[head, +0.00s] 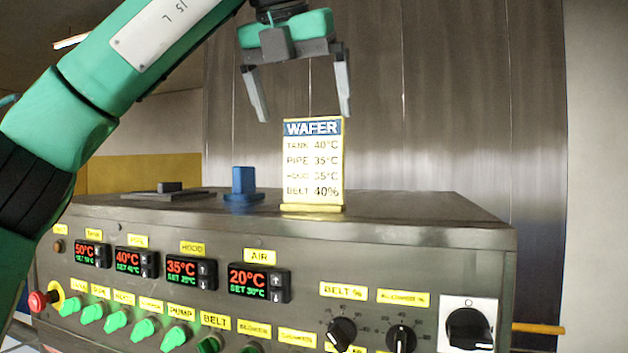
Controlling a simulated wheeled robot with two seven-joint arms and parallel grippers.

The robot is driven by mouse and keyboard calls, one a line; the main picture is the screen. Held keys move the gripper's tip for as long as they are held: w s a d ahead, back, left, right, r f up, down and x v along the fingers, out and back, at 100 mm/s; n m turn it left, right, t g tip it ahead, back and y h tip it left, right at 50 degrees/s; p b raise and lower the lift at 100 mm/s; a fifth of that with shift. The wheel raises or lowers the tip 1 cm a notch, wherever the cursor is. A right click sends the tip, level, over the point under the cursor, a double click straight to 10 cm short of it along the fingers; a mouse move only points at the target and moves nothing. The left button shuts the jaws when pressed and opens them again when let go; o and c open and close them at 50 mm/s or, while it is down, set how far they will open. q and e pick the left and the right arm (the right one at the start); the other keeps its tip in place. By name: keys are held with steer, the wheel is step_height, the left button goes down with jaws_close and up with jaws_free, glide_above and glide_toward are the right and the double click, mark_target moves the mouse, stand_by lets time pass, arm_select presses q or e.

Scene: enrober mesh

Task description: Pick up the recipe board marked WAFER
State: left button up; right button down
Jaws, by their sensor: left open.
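The recipe board marked WAFER (314,168) stands upright on top of the control cabinet. It is a pale card with a blue header, a yellow edge and a yellow foot, listing TANK, PIPE, HOOD and BELT values. My left gripper (304,115) points down with its two grey fingers spread apart and empty. In the picture its fingertips are at and just above the board's top edge, with the right fingertip near the board's top right corner. I cannot tell the exact depth between fingers and board. My right gripper is not in view.
The metal control cabinet (440,215) carries displays, green switches, black knobs and a red button (38,301) on its front. On its top, left of the board, are a blue block on a round base (243,183) and a flat dark item (165,192). The top right is clear.

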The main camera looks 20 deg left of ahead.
mark_target(311, 137)
arm_select(q)
steer(key=x, duration=0.2)
steer(key=shift+w+f, duration=0.2)
steer(key=shift+w, duration=0.2)
steer(key=shift+w+f, duration=0.3)
steer(key=shift+f, duration=0.15)
steer(key=shift+f+p, duration=0.1)
steer(key=shift+p, duration=0.3)
steer(key=shift+w+d+f+p, duration=0.15)
steer(key=shift+w+f+p, duration=0.3)
steer(key=shift+p, duration=0.15)
steer(key=x, duration=0.1)
steer(key=p+x, duration=0.1)
steer(key=shift+w+f, duration=0.15)
steer(key=shift+w, duration=0.35)
steer(key=shift+w+f, duration=0.15)
steer(key=shift+f, duration=0.3)
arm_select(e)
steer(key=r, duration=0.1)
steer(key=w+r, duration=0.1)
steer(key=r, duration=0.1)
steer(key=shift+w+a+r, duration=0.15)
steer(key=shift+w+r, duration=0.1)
arm_select(q)
steer(key=c, duration=1)
